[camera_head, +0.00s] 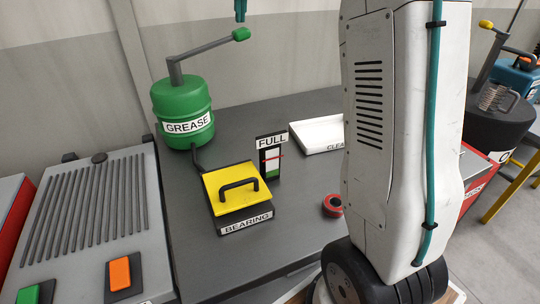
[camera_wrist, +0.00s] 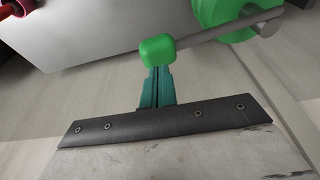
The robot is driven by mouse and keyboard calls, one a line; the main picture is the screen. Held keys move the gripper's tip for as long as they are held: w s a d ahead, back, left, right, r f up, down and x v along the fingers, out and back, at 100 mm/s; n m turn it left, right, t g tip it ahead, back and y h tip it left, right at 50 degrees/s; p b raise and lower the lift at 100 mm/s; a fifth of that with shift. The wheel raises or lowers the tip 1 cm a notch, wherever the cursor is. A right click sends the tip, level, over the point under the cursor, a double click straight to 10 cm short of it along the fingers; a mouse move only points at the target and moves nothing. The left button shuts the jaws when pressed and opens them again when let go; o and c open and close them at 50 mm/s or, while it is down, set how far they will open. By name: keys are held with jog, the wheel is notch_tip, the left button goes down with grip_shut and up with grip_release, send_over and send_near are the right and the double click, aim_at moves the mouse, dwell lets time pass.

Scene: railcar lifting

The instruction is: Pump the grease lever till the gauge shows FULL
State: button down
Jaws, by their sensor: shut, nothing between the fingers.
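The green grease pot (camera_head: 183,108), labelled GREASE, stands at the table's back left. Its grey lever (camera_head: 205,48) rises from the top and slopes up to the right, ending in a green knob (camera_head: 241,34). The knob also shows in the wrist view (camera_wrist: 157,50). My gripper (camera_head: 240,12) has its teal fingers shut and empty just above the knob. In the wrist view the fingers (camera_wrist: 157,78) point at the knob; I cannot tell whether they touch it. The gauge (camera_head: 272,163), marked FULL at its top, shows green in its lower part, below a red line.
A yellow-lidded BEARING box (camera_head: 232,198) sits before the gauge, joined to the pot by a dark hose. A white tray (camera_head: 318,135) and red ring (camera_head: 333,205) lie to the right. A grey panel with green and orange buttons (camera_head: 120,272) is at left.

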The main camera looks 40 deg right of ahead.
aim_at(243, 41)
jog(key=shift+f, duration=0.2)
jog(key=shift+r, duration=0.2)
dwell(3.6)
jog(key=shift+f, duration=0.15)
dwell(0.3)
jog(key=shift+f, duration=4.8)
jog(key=shift+r, duration=4.95)
